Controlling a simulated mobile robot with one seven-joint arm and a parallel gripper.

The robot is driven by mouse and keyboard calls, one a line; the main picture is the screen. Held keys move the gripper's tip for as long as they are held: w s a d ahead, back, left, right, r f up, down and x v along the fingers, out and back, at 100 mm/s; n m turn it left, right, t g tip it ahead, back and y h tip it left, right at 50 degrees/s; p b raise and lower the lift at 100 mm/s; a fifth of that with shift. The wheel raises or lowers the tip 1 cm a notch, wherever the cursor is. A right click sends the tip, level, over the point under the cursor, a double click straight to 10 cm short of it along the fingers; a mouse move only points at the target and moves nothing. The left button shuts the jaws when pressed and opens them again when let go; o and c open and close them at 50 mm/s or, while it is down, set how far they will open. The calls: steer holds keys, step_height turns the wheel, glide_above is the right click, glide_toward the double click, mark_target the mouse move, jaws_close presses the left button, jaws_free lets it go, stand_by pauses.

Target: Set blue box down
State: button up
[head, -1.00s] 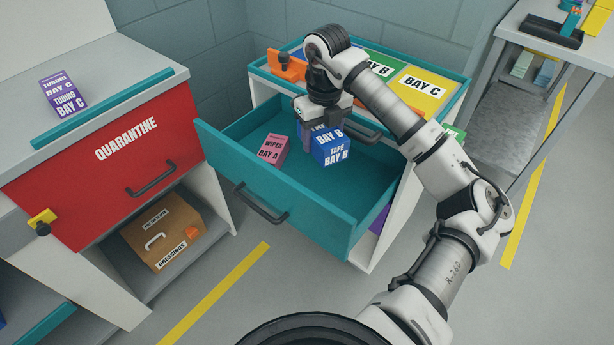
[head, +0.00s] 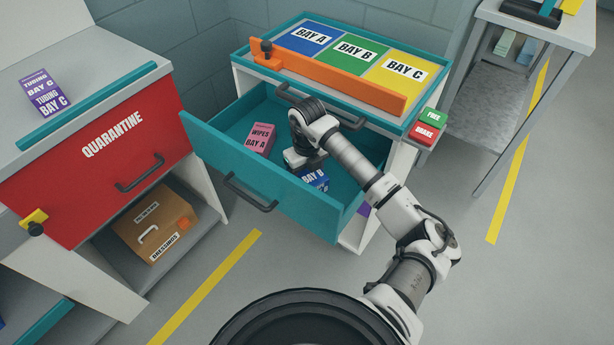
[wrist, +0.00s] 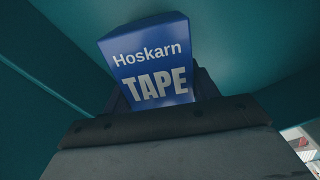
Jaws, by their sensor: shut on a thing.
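The blue box (head: 316,181), lettered for tape and Bay B, is low inside the open teal drawer (head: 262,197), partly hidden by my arm and the drawer front. My gripper (head: 304,166) is shut on it, and its fingers are mostly hidden in the head view. In the wrist view the blue box (wrist: 150,62) stands beyond my gripper (wrist: 155,103), its "Hoskarn TAPE" face showing, with teal drawer walls around. I cannot tell whether its base touches the drawer floor.
A pink wipes box (head: 261,139) stands in the drawer, left of my gripper. Above is a top with Bay A, B and C panels (head: 355,50) and an orange bar (head: 335,78). The red quarantine drawer (head: 95,160) is at left. Drawer floor between the boxes looks clear.

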steer(key=shift+f, duration=1.05)
steer(key=shift+f, duration=0.2)
steer(key=o, duration=1.1)
steer(key=shift+r, duration=0.1)
step_height(320, 180, up, 12)
steer(key=shift+r+b, duration=0.15)
steer(key=shift+b, duration=0.75)
